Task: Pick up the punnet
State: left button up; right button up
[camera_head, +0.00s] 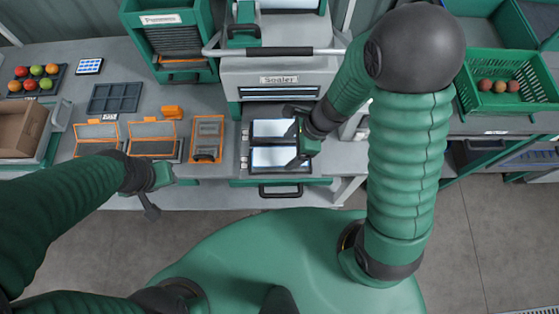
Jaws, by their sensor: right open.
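Two pale rectangular panels with dark rims, perhaps punnets, lie in the tray (245,160) in front of the sealer (279,80): a rear one (271,129) and a front one (274,157). My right gripper (296,137) is open at their right edges, one finger by the rear panel and one by the front. I cannot tell whether it touches them. A green rack (158,19) at the back holds dark stacked trays, its label too small to read surely. My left gripper (152,189) hangs at the bench's front edge; its jaw opening is unclear.
Three orange-framed holders (207,140) stand left of the sealer tray. A green crate (508,94) with several tomatoes is at right. The sealer's bar handle (270,52) sticks out above.

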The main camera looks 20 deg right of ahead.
aim_at(281, 157)
jog(key=f, duration=0.1)
jog(key=w, duration=0.1)
jog(key=f, duration=0.1)
jog(key=shift+w+a+f, duration=0.25)
jog(key=shift+a+f, duration=0.05)
jog(key=x, duration=0.1)
jog(key=b+x, duration=0.1)
jog(key=x, duration=0.2)
jog(key=shift+s+d+f, duration=0.1)
jog(key=shift+s+d, duration=0.05)
jog(key=shift+s, duration=0.2)
jog(key=shift+w, duration=0.2)
jog(key=shift+a, duration=0.3)
jog(key=c, duration=0.4)
jog(key=shift+d, duration=0.1)
jog(key=c, duration=0.7)
pick_arm(q)
jog(key=shift+w+d+f, duration=0.15)
jog(key=shift+w+f, duration=0.05)
jog(key=shift+f, duration=0.3)
jog(key=shift+w+d+f, duration=0.15)
jog(key=shift+f, duration=0.35)
pick_arm(e)
jog(key=shift+d, duration=0.1)
jog(key=shift+c, duration=0.5)
pick_arm(q)
jog(key=shift+r, duration=0.1)
